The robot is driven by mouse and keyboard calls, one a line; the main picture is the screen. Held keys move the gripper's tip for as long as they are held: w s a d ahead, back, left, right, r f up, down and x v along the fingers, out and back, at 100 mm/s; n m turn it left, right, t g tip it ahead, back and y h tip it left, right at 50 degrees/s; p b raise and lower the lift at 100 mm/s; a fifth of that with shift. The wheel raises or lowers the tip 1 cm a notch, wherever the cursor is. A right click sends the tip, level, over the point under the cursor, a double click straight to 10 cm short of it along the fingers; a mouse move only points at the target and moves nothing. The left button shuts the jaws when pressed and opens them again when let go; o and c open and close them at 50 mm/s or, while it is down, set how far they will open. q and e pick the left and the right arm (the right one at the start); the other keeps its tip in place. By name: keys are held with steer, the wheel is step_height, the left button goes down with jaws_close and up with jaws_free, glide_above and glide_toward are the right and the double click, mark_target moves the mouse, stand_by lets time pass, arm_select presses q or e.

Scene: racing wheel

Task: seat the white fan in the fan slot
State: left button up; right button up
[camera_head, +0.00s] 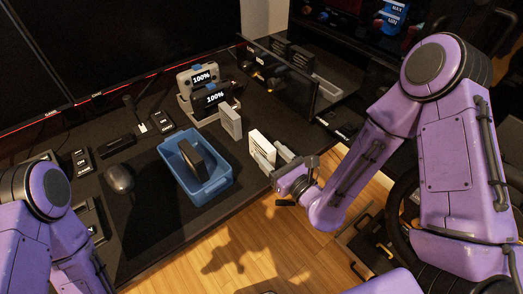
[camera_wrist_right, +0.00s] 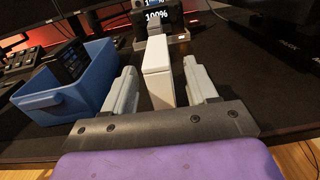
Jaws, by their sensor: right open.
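A white box-shaped piece (camera_head: 262,144), which looks like the white fan, stands upright on the dark desk near its front edge. In the right wrist view the white piece (camera_wrist_right: 158,75) stands between the fingers of my right gripper (camera_wrist_right: 160,88), with a gap on each side. My right gripper (camera_head: 275,156) is open around it. My left gripper is out of view; only part of my left arm shows. An open case (camera_head: 290,70) with a clear panel stands at the back right; I cannot make out the fan slot.
A light grey block (camera_head: 231,122) stands just behind the white piece. A blue bin (camera_head: 207,191) holding a dark block (camera_head: 191,157) sits to the left. A stand with displays (camera_head: 207,95) is behind. A mouse (camera_head: 119,179) lies farther left.

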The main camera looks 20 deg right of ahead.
mark_target(261, 143)
steer(key=x, duration=0.1)
steer(key=p+x, duration=0.1)
steer(key=x, duration=0.2)
steer(key=shift+w+r, duration=0.15)
steer(key=shift+r, duration=0.15)
steer(key=shift+w+a+f, duration=0.1)
steer(key=shift+w+a, duration=0.05)
steer(key=shift+w, duration=0.15)
jaws_close()
